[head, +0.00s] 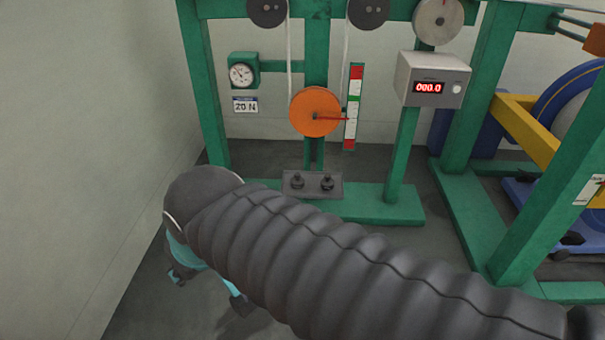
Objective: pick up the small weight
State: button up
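Two small dark weights with knobs stand side by side on a dark grey tray (293,191) at the foot of the green frame. The left weight (298,181) looks slightly smaller than the right weight (327,183), but at this size I cannot be sure. My gripper (209,292) is at the lower left, partly hidden behind my dark ribbed arm. Its two fingers show apart with floor between them, so it looks open and empty. It is left of the tray, nearer to me, and touches neither weight.
The green frame (316,60) carries an orange pulley (315,112), a dial gauge (241,75), a red, white and green scale (354,105) and a digital display (432,82) reading 000.0. A wall rises at left. More green frame with yellow and blue parts stands at right.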

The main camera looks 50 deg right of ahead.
aim_at(297, 183)
jog(key=z, duration=0.8)
jog(key=i, duration=0.9)
jog(key=z, duration=0.95)
